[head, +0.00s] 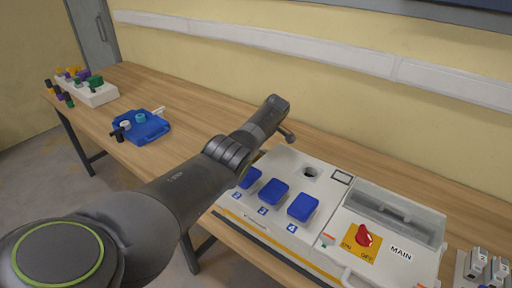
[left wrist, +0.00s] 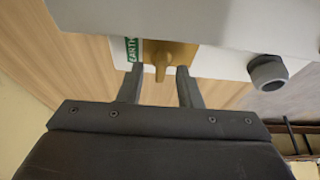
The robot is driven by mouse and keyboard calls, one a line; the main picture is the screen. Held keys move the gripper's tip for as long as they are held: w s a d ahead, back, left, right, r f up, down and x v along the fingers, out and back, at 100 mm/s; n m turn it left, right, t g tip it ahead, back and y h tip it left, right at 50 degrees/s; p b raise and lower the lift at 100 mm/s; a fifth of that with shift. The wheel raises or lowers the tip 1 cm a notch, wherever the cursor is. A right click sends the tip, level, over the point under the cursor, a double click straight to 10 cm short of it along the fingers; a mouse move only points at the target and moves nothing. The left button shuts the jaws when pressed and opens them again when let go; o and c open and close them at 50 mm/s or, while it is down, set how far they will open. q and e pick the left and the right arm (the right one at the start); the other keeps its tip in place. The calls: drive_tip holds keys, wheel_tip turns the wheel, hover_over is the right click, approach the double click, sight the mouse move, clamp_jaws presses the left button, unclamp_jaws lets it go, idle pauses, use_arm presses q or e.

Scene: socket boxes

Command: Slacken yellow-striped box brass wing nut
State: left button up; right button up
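The yellow-striped box (head: 325,218) is a pale box on the workbench in the head view, with blue covers and a red MAIN switch on top. The brass wing nut (left wrist: 161,68) shows in the left wrist view on a brass plate beside a green EARTH label; in the head view it is hidden. My left gripper (left wrist: 157,76) is open, its two fingers on either side of the wing nut with a visible gap at each. In the head view my left arm reaches across to the box's far left side, and its fingertips are hard to make out. My right gripper is out of view.
A grey cable gland (left wrist: 268,72) sticks out of the same box wall, right of the nut. A blue case (head: 143,127) with small parts and a white rack (head: 97,96) of colored pieces stand farther left. Grey sockets (head: 480,268) are at the right. Bench between is clear.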

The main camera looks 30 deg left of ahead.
use_arm(q)
drive_tip(key=shift+d+r, duration=0.2)
drive_tip(key=shift+r, duration=0.3)
drive_tip(key=b+v, duration=0.1)
drive_tip(key=v, duration=1.5)
drive_tip(key=shift+r, duration=0.2)
drive_tip(key=shift+f, duration=0.1)
